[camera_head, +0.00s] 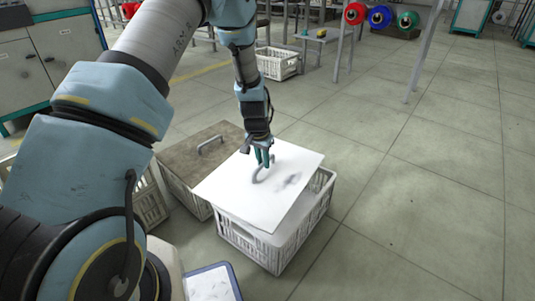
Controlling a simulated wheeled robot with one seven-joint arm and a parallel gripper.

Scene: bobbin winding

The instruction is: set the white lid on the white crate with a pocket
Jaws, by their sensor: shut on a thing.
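The white lid (225,191) is a flat square panel with a grey handle (257,175) near its middle. My gripper (263,161) points down and is shut on this handle. The lid is over the white crate (250,245), shifted to the far left, and overhangs the left side. The crate's right rim (320,197) and a strip of its inside show past the lid's near right edge. I cannot tell whether the lid touches the rim. The crate's pocket cannot be made out.
A crate with a brown lid (180,160) and its own handle stands close on the left. A blue-edged panel (212,283) is at the near bottom. Another white crate (277,64) stands farther back by table legs. The floor on the right (430,220) is clear.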

